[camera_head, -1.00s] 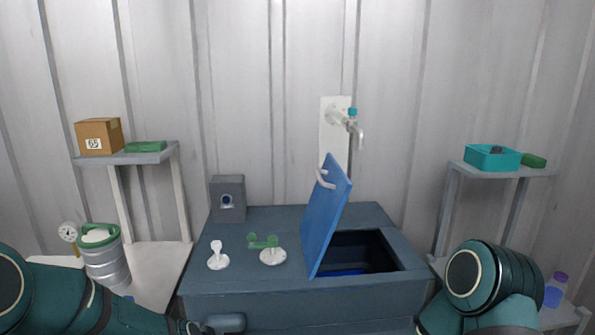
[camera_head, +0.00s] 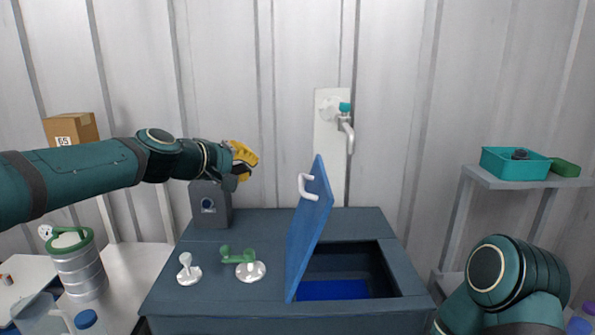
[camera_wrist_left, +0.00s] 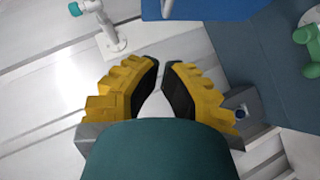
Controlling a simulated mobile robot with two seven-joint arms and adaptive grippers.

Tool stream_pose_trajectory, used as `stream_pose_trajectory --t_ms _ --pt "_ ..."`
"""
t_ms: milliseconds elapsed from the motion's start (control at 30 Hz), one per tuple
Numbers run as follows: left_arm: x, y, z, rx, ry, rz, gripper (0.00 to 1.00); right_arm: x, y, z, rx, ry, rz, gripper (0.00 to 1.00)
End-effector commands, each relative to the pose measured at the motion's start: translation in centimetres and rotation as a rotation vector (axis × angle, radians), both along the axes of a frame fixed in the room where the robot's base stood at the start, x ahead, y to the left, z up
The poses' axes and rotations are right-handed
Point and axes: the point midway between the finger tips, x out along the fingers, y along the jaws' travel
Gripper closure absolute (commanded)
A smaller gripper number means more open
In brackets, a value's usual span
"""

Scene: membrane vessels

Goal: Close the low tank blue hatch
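The blue hatch (camera_head: 315,225) of the low tank (camera_head: 215,285) stands raised and tilted, leaving the opening on its right uncovered, with blue showing inside. Its white handle (camera_head: 307,187) is on the upper left part. My left gripper (camera_head: 248,160) is in the air near the back wall, left of the hatch and apart from it. In the left wrist view its yellow fingers (camera_wrist_left: 162,66) have a narrow gap between the tips, with nothing in it. The hatch edge (camera_wrist_left: 205,8) shows at the top of that view. My right gripper is out of view.
A white knob (camera_head: 187,270) and a green valve (camera_head: 238,257) stand on the tank top left of the hatch. A grey box (camera_head: 210,204) is behind them, below my left gripper. A tap (camera_head: 345,125) hangs on the wall. A shelf with a teal tray (camera_head: 515,165) is at right.

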Motion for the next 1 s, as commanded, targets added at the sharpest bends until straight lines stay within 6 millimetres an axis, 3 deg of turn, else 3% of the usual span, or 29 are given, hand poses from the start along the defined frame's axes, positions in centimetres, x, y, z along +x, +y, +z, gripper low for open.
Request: stream_pose_trajectory --t_ms 233,633,800,1000 --pt "1.6 -1.5 -0.9 -0.001 0.003 -0.002 1.00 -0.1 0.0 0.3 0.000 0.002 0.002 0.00" --pt "7.1 -6.3 -3.5 -0.001 0.001 -0.001 1.00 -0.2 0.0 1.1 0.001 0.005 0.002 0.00" --pt "7.0 -8.3 -4.8 0.000 0.000 -0.001 1.00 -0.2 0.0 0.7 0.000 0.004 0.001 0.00" --pt "7.1 -9.4 -5.5 0.001 0.000 0.001 1.00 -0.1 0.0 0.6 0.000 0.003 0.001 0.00"
